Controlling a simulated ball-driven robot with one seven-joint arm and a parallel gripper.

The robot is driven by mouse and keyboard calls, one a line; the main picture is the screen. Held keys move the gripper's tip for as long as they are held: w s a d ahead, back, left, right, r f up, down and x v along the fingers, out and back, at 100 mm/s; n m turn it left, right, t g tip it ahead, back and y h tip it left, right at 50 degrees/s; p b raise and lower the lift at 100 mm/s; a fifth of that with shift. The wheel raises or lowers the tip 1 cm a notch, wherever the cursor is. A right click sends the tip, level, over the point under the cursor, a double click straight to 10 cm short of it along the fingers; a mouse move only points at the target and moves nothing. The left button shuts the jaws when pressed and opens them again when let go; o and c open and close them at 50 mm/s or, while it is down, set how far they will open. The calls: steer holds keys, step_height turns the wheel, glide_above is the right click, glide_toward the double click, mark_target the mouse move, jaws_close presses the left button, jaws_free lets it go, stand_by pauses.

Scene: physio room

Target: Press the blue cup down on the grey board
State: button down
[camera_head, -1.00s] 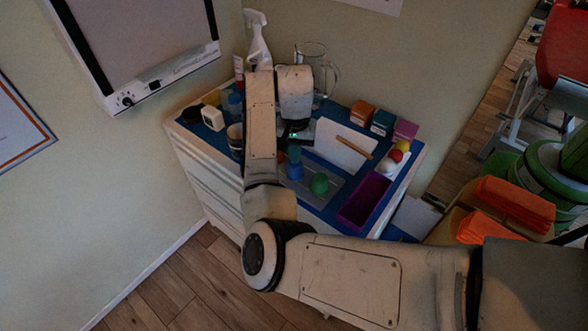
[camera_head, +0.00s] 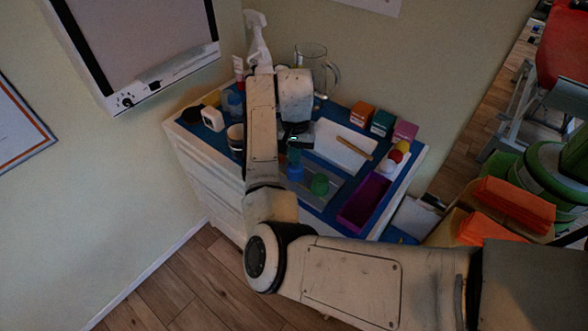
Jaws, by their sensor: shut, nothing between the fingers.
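The blue cup (camera_head: 295,172) stands on the grey board (camera_head: 337,178) on top of the white cabinet. A green cup (camera_head: 319,184) stands to its right on the same board. My gripper (camera_head: 295,155) points down right above the blue cup, at or very near its top. Its fingers are dark and small here, and they are shut with nothing between them. I cannot tell whether they touch the cup. My arm hides the left part of the board.
A purple tray (camera_head: 364,201) lies right of the board. A white sheet with a wooden stick (camera_head: 354,147) lies behind. Small boxes (camera_head: 383,122), coloured balls (camera_head: 398,153), a glass jug (camera_head: 312,66) and a spray bottle (camera_head: 256,40) stand around the cabinet top.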

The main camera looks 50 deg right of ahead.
step_height(320, 180, up, 8)
steer(key=p, duration=0.7)
stand_by(0.4)
steer(key=s+d+f+n+h, duration=0.1)
steer(key=s+f+n+h, duration=0.1)
steer(key=s, duration=0.3)
steer(key=s+d+f+n+h, duration=0.1)
steer(key=s+d+f+n, duration=0.1)
steer(key=s, duration=0.4)
steer(key=s+a+f+n, duration=0.1)
steer(key=s+a, duration=0.1)
steer(key=a, duration=0.1)
steer(key=s+a+f+n, duration=0.1)
steer(key=s+a, duration=0.1)
steer(key=s, duration=0.1)
steer(key=s+a+f+n+t, duration=0.1)
steer(key=s+a+n, duration=0.1)
steer(key=s+a, duration=0.1)
steer(key=shift+a+f+y, duration=0.2)
steer(key=shift+a+y, duration=0.1)
steer(key=shift+a, duration=0.05)
steer(key=s+a+f+n+y, duration=0.1)
steer(key=s+a+n+y, duration=0.1)
steer(key=s+a, duration=0.5)
steer(key=shift+s+a+f+n, duration=0.2)
steer(key=shift+a+n, duration=0.2)
steer(key=shift+a, duration=0.8)
